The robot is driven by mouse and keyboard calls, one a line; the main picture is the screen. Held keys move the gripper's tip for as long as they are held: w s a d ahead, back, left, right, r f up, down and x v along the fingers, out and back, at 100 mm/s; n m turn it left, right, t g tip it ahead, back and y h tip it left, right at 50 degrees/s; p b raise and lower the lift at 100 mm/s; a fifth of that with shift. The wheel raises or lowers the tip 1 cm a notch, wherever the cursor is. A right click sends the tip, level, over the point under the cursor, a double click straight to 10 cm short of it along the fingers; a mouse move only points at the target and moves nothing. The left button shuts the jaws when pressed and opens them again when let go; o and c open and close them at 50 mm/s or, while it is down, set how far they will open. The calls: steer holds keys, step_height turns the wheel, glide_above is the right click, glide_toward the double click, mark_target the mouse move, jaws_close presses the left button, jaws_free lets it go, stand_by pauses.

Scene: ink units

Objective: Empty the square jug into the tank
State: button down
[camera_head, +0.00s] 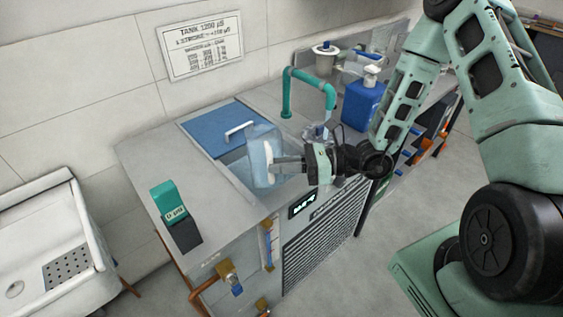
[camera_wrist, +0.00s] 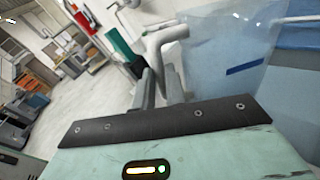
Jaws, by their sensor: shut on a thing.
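The square jug (camera_head: 261,160) is clear and bluish. It is held over the tank's top, beside the blue lid, and looks tilted in the head view. My gripper (camera_head: 288,163) is shut on the jug's handle. In the wrist view the fingers (camera_wrist: 160,88) close around the pale handle, and the jug's clear wall (camera_wrist: 225,50) with a dark blue mark is at right. The tank (camera_head: 140,155) is a grey metal unit with a blue lid (camera_head: 217,127) and white lid handle. The jug and gripper hide much of the tank opening. I cannot tell whether liquid is in the jug.
A green pipe (camera_head: 329,97) arches over the unit behind the jug. A blue bottle (camera_head: 362,104) with a white pump stands to its right. A teal-topped device (camera_head: 170,201) sits at the tank's front left. A white sink (camera_head: 50,245) stands at left.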

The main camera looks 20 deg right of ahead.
mark_target(276, 139)
steer(key=shift+r+m+p, duration=0.9)
steer(key=shift+p, duration=0.5)
steer(key=shift+w+d+r+m+g+h+p, duration=0.15)
steer(key=shift+w+r+m+g+p, duration=0.35)
steer(key=shift+m+p, duration=0.7)
steer(key=shift+w+d+r+m+g+h+p, duration=0.1)
steer(key=shift+w+r+m+g+p, duration=0.2)
steer(key=shift+w+m+p, duration=0.85)
steer(key=shift+w+d+r+m+g+h+p, duration=0.2)
steer(key=shift+m+g+p, duration=0.45)
steer(key=shift+p, duration=0.95)
steer(key=shift+w+f+m+p, duration=0.2)
steer(key=shift+w+m+p, duration=0.05)
steer(key=shift+w+m, duration=0.3)
steer(key=shift+w+f+m+p, duration=0.2)
steer(key=shift+w+m, duration=0.3)
steer(key=shift+m, duration=0.05)
steer(key=shift+w+d+f+m+g, duration=0.15)
steer(key=shift+w+f+m+g, duration=0.3)
steer(key=shift+w, duration=0.3)
steer(key=shift+w+d+f+m+g, duration=0.1)
steer(key=shift+w+f+m, duration=0.15)
steer(key=shift+w+m, duration=0.4)
steer(key=shift+w+d+r+m+g, duration=0.1)
steer(key=shift+w+r+m+g, duration=0.15)
steer(key=shift+w+m, duration=0.35)
steer(key=shift+w+d+r+m+g, duration=0.15)
steer(key=shift+w+r+m, duration=0.15)
steer(key=shift+w, duration=0.55)
steer(key=shift+y, duration=0.25)
